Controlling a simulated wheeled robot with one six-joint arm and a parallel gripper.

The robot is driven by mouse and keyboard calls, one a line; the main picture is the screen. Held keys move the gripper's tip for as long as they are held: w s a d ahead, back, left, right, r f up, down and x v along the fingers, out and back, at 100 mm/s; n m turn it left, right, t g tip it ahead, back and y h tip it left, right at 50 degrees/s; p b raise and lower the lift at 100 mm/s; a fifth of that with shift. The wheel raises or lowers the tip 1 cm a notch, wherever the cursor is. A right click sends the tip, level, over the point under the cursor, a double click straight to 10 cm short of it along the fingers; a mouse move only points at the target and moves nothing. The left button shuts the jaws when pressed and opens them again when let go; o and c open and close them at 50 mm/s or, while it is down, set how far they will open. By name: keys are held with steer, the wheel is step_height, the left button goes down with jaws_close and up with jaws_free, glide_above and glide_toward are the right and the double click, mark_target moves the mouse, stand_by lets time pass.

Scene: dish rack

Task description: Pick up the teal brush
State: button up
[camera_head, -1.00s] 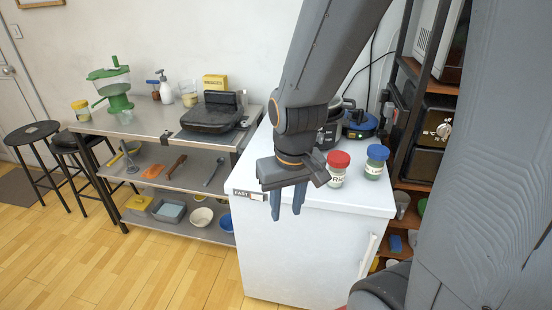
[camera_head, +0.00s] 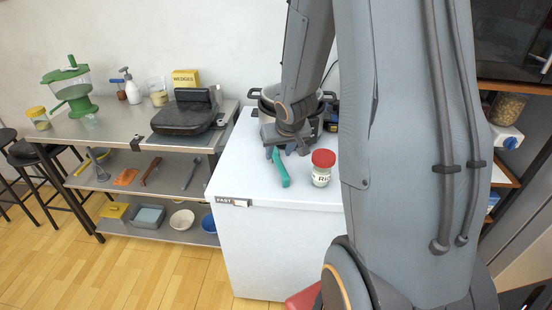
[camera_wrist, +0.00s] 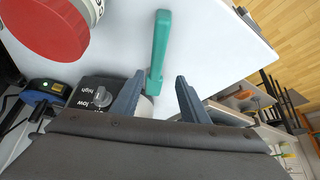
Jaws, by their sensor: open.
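The teal brush (camera_head: 281,169) lies on the white top of the cabinet, beside the red-lidded jar. My gripper (camera_head: 279,150) is over the cabinet top at the brush's far end, with its fingers apart. In the wrist view the brush (camera_wrist: 160,42) runs down toward the gap between my open fingertips (camera_wrist: 158,88). Its far end lies near the left finger. Nothing is held. I cannot tell how high the fingers are above the surface.
The red-lidded jar (camera_head: 322,168) stands close on the right. A metal pot (camera_head: 268,97) and an appliance with a dial (camera_wrist: 100,97) stand behind. The cabinet top (camera_head: 250,180) is clear to the left and front. A steel table (camera_head: 125,126) with shelves stands further left.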

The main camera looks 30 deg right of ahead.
mark_target(278, 159)
steer(key=x, duration=0.3)
steer(key=shift+d+r+b, duration=0.1)
steer(key=shift+b, duration=0.3)
steer(key=shift+d+x, duration=0.15)
steer(key=shift+x, duration=1.1)
steer(key=shift+d+x, duration=0.15)
steer(key=shift+x, duration=1.05)
jaws_close()
